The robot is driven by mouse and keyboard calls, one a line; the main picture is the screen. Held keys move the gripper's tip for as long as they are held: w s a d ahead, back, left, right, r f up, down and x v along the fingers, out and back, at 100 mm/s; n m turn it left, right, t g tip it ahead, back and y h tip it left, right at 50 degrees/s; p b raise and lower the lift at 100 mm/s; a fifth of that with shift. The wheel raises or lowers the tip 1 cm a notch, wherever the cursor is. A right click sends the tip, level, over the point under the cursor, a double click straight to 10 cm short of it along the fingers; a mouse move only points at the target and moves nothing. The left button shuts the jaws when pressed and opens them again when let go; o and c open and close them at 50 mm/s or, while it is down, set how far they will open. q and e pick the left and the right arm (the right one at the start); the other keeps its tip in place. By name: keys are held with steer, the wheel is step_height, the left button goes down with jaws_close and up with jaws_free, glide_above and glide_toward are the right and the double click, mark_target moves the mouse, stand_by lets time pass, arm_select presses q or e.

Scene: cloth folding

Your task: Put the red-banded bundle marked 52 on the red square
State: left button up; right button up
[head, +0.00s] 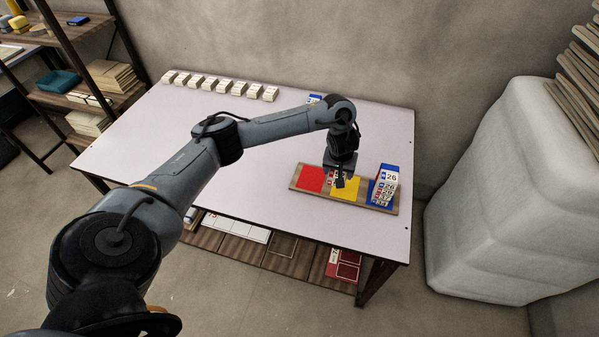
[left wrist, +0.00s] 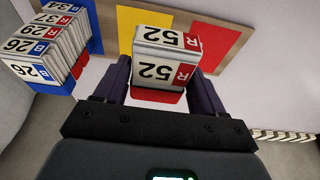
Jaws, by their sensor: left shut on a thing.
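The red-banded bundle marked 52 (left wrist: 166,58) is a block of white tiles with red R labels. My left gripper (left wrist: 162,85) is shut on it, one finger on each side; in the head view the gripper (head: 340,180) mostly hides it. The bundle is over the board near the border of the yellow square and the red square; I cannot tell its height. The red square (head: 311,178) is bare in the head view and also shows in the left wrist view (left wrist: 213,42). My right gripper is not in view.
A blue-banded stack marked 26 (head: 389,178) stands on the board's right end. The yellow square (head: 347,189) lies in the middle of the wooden board (head: 297,185). A blue-marked item (head: 314,99) is at the back, beside a row of white blocks (head: 220,86). The table's left half is clear.

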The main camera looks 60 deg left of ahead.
arm_select(q)
steer(key=b, duration=0.8)
glide_above(312, 177)
steer(key=d, duration=0.2)
steer(key=f, duration=0.6)
steer(key=shift+s+a+f, duration=0.1)
steer(key=shift+s+f, duration=0.1)
steer(key=shift+f, duration=0.1)
steer(key=shift+s+a+f+b, duration=0.1)
steer(key=shift+s+a+b, duration=0.05)
steer(key=shift+a+b, duration=0.3)
steer(key=shift+f+b, duration=0.95)
steer(key=shift+f, duration=1.1)
steer(key=shift+a, duration=0.1)
steer(key=o, duration=1)
steer(key=shift+f, duration=0.1)
steer(key=shift+c, duration=0.2)
steer(key=shift+o, duration=0.4)
